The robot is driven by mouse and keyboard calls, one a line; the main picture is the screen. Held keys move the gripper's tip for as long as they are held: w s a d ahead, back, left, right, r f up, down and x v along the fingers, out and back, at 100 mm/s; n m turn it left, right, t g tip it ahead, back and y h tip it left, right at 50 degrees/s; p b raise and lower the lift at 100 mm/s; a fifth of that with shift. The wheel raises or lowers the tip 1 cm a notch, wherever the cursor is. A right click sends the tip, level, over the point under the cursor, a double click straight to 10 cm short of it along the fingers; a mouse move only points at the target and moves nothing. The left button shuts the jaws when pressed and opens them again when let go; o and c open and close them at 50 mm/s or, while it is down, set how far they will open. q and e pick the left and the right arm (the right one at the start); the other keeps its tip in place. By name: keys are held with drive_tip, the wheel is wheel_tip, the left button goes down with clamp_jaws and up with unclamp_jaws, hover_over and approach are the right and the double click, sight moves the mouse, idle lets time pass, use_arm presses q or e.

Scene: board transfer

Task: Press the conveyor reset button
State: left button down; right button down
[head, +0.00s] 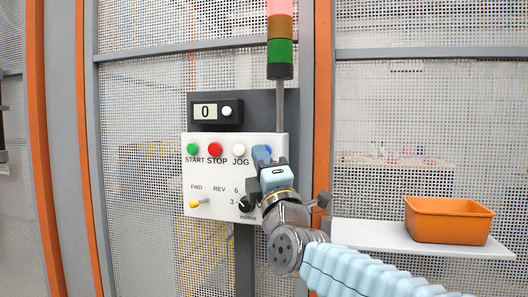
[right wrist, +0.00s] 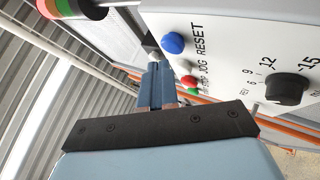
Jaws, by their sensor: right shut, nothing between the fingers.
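The blue RESET button (right wrist: 172,42) is on the white control panel (head: 215,172), at the right end of the top button row. In the head view, my right gripper (head: 257,158) is in front of that end and mostly hides the button. In the right wrist view, my right gripper (right wrist: 152,50) is shut and empty, its tips pointing past the left side of the button. A small gap shows there between tips and button; I cannot tell the depth between them. My left gripper is not in view.
The panel also has green START (head: 192,148), red STOP (head: 214,149) and white JOG (head: 239,149) buttons, a yellow lever (head: 200,203) and a black knob (head: 245,204). A display (head: 206,111) reads 0. An orange bin (head: 447,220) stands on a shelf at right.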

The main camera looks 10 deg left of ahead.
drive_tip(key=shift+w, duration=0.3)
drive_tip(key=shift+w, duration=0.45)
idle(0.6)
drive_tip(key=shift+s, duration=0.9)
drive_tip(key=shift+s, duration=0.1)
drive_tip(key=shift+s+b, duration=0.8)
drive_tip(key=shift+s, duration=1.6)
